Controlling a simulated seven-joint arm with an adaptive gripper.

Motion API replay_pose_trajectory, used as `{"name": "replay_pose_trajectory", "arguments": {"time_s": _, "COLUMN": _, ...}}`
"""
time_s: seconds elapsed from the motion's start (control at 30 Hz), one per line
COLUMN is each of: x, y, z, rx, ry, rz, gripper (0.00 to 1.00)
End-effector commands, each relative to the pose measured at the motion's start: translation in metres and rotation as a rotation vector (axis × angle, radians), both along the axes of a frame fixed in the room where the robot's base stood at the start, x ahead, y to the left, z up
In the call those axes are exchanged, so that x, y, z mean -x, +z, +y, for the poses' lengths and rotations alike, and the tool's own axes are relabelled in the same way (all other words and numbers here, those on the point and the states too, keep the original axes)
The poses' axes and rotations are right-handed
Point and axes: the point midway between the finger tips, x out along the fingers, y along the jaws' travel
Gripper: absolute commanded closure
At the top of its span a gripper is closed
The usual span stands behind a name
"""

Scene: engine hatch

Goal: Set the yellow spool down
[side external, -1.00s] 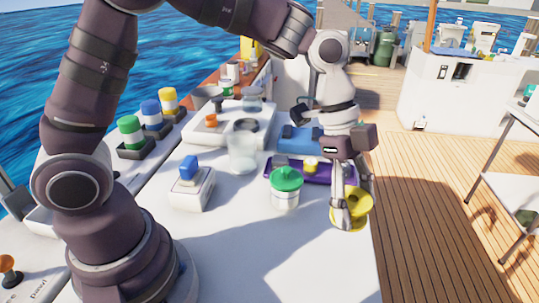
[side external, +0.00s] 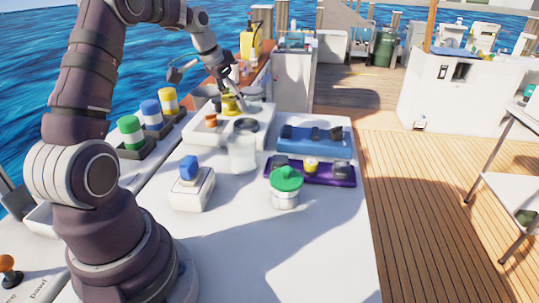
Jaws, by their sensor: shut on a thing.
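The yellow spool (side external: 229,104) is at the back of the white work surface, at the white tray (side external: 258,112). My gripper (side external: 236,102) reaches down to it from above and is shut on it. The fingers and a part of the tray's contents hide some of the spool. I cannot tell whether the spool touches the tray floor or hangs just above it.
A blue tray (side external: 308,141), a purple tray (side external: 325,177) and a green-lidded jar (side external: 286,190) stand to the right. The front right surface is clear.

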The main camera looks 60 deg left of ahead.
Motion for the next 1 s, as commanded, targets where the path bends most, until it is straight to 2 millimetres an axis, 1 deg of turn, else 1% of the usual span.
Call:
{"name": "replay_pose_trajectory", "arguments": {"time_s": 0.03, "x": 0.011, "y": 0.0, "z": 0.018, "rx": -0.001, "ry": 0.076, "rz": 0.0, "gripper": 0.84}}
{"name": "replay_pose_trajectory", "arguments": {"time_s": 0.1, "x": 0.024, "y": 0.0, "z": 0.038, "rx": -0.004, "ry": 0.164, "rz": -0.001, "gripper": 0.84}}
{"name": "replay_pose_trajectory", "arguments": {"time_s": 0.23, "x": 0.043, "y": 0.0, "z": 0.063, "rx": -0.007, "ry": 0.281, "rz": -0.004, "gripper": 0.84}}
{"name": "replay_pose_trajectory", "arguments": {"time_s": 0.4, "x": 0.064, "y": 0.0, "z": 0.085, "rx": -0.01, "ry": 0.391, "rz": -0.005, "gripper": 0.84}}
{"name": "replay_pose_trajectory", "arguments": {"time_s": 0.43, "x": 0.066, "y": -0.001, "z": 0.087, "rx": -0.009, "ry": 0.404, "rz": -0.005, "gripper": 0.84}}
{"name": "replay_pose_trajectory", "arguments": {"time_s": 0.5, "x": 0.064, "y": -0.015, "z": 0.085, "rx": -0.006, "ry": 0.395, "rz": -0.004, "gripper": 0.84}}
{"name": "replay_pose_trajectory", "arguments": {"time_s": 0.63, "x": 0.064, "y": -0.035, "z": 0.085, "rx": -0.007, "ry": 0.393, "rz": -0.002, "gripper": 0.84}}
{"name": "replay_pose_trajectory", "arguments": {"time_s": 0.77, "x": 0.064, "y": -0.05, "z": 0.085, "rx": -0.007, "ry": 0.392, "rz": -0.004, "gripper": 0.84}}
{"name": "replay_pose_trajectory", "arguments": {"time_s": 0.87, "x": 0.064, "y": -0.072, "z": 0.084, "rx": -0.005, "ry": 0.391, "rz": -0.002, "gripper": 0.84}}
{"name": "replay_pose_trajectory", "arguments": {"time_s": 0.9, "x": 0.064, "y": -0.082, "z": 0.084, "rx": -0.006, "ry": 0.392, "rz": 0.0, "gripper": 0.84}}
{"name": "replay_pose_trajectory", "arguments": {"time_s": 1.0, "x": 0.064, "y": -0.101, "z": 0.084, "rx": -0.006, "ry": 0.391, "rz": -0.002, "gripper": 0.84}}
